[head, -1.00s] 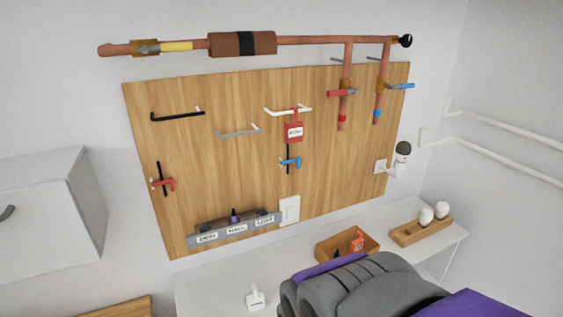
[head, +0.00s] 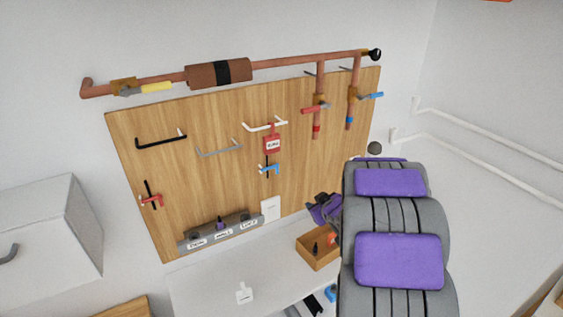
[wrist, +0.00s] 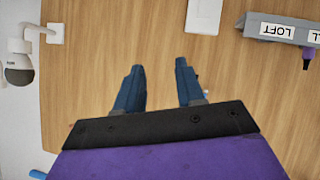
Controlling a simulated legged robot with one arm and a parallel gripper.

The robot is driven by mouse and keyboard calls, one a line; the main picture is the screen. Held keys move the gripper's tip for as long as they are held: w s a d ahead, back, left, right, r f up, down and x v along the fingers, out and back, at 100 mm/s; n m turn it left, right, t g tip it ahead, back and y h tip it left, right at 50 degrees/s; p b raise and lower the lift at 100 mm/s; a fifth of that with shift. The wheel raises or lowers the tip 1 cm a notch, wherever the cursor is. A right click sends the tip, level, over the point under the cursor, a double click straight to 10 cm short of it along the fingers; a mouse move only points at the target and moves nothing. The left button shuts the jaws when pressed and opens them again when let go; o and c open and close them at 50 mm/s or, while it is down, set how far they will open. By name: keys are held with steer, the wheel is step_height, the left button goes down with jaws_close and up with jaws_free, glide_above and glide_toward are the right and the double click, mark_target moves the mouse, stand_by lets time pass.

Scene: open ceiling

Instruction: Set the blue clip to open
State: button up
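The blue clip (head: 269,168) hangs on a short black bar on the wooden board, just below a red tag (head: 272,145). Its exact state is too small to tell. My gripper (wrist: 159,74) has its two blue fingers apart with only bare board showing between them. In the head view its purple and dark body (head: 325,209) is in front of the board's lower right, right of and below the clip; its fingertips are not clear there. In the wrist view a small light-blue bit (wrist: 203,82) shows beside the right finger; I cannot tell whether it is the clip.
A copper pipe (head: 290,64) runs above, with red (head: 314,108) and blue (head: 371,96) valve handles. A red clip (head: 151,200) is at the board's left. A white switch (head: 271,208), labelled grey rail (head: 222,233) and wooden box (head: 319,248) lie below. My arm hides the right shelf.

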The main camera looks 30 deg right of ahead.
mark_target(278, 169)
step_height(278, 169, up, 4)
steer(key=s+t+y+p, duration=0.1)
steer(key=t+y+p, duration=0.4)
steer(key=t+y, duration=0.1)
steer(key=p+x, duration=0.3)
steer(key=x, duration=1.4)
steer(key=shift+a+f+n, duration=0.2)
steer(key=shift+n, duration=0.2)
steer(key=shift+w, duration=0.1)
steer(key=shift+c, duration=0.5)
jaws_close()
